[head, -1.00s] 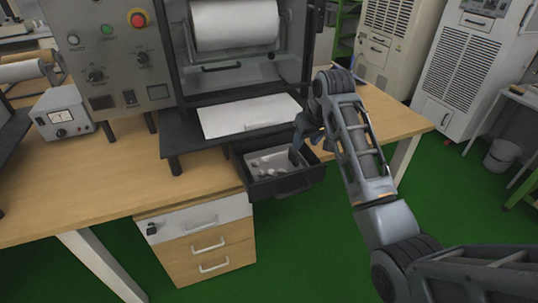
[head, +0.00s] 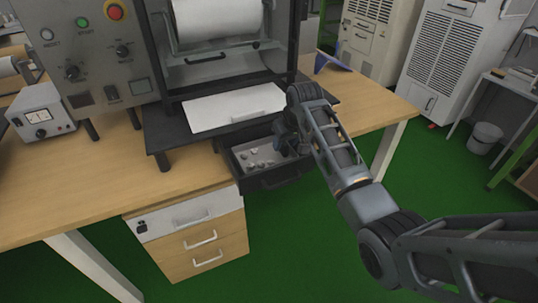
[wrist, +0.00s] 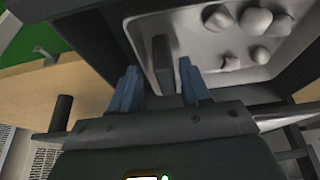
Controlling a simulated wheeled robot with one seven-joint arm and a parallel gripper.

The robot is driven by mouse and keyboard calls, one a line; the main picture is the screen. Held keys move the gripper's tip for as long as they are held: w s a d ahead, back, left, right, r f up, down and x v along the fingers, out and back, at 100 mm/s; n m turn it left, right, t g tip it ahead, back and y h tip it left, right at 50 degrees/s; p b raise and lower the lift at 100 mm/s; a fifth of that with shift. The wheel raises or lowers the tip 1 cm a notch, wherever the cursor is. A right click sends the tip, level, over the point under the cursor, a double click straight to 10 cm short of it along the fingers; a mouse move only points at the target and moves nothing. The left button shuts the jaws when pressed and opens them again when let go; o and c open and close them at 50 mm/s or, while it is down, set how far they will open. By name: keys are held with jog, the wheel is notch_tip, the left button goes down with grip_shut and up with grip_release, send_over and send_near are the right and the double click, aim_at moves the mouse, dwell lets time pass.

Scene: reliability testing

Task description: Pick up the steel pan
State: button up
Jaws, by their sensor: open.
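The steel pan (head: 247,154) is a shallow pale metal tray with several grey lumps in it, sitting in an open dark drawer (head: 272,180) under the machine. It also shows in the wrist view (wrist: 200,46). My gripper (head: 284,143) is at the right end of the drawer and hides part of the pan. In the wrist view, my gripper (wrist: 160,74) has its two blue fingers apart, one on each side of a dark upright bar (wrist: 163,68) at the pan's near end. I cannot tell whether a finger touches the bar.
The machine (head: 215,60) with a white roll stands on the wooden table (head: 80,195), above the drawer. A white plate (head: 235,108) lies on its ledge. A meter box (head: 40,117) is at left, a blue object (head: 330,62) at right. Green floor is open in front.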

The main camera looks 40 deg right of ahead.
grip_shut()
dwell(0.3)
jog(key=shift+r, duration=0.15)
